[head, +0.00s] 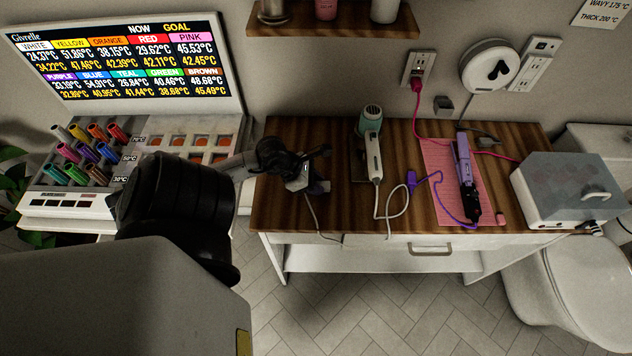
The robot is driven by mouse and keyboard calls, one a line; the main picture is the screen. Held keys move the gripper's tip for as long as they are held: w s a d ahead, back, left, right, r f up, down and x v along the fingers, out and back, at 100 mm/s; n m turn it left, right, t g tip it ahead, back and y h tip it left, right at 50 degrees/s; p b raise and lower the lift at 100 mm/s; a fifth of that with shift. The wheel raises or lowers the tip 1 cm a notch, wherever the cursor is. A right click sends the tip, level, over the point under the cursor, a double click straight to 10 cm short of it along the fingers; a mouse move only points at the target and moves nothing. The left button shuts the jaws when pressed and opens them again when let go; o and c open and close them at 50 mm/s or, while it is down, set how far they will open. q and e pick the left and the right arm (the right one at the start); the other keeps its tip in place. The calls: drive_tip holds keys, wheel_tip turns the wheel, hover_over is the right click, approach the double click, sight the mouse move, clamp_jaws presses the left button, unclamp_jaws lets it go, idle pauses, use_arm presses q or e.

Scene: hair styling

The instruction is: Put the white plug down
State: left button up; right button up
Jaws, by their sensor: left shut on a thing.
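My left gripper (318,170) is above the left part of the wooden table top, with its arm coming in from the left. It is shut on the white plug (298,182), a small pale block mostly hidden by the dark fingers. A thin pale cord hangs from the plug toward the table's front edge. Whether the two cords are one I cannot tell. My right gripper is not in view.
A purple styling iron (464,170) lies on a pink mat (436,160), with a purple plug (411,180) beside it. A pink plug sits in the wall outlet (419,68). A grey-white box (568,190) stands at the right. Bare wood (335,207) shows between gripper and dryer.

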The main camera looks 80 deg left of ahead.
use_arm(q)
drive_tip(key=shift+f, duration=0.1)
drive_tip(key=shift+f+b, duration=0.3)
drive_tip(key=shift+f, duration=0.1)
drive_tip(key=shift+s+f, duration=0.1)
drive_tip(key=shift+f, duration=0.1)
drive_tip(key=o, duration=0.9)
drive_tip(key=shift+a, duration=0.2)
drive_tip(key=shift+r, duration=0.1)
drive_tip(key=shift+d+r+p, duration=0.2)
drive_tip(key=shift+r+p, duration=0.15)
drive_tip(key=shift+r, duration=0.15)
drive_tip(key=shift+b+v, duration=0.95)
drive_tip(key=shift+v, duration=5.05)
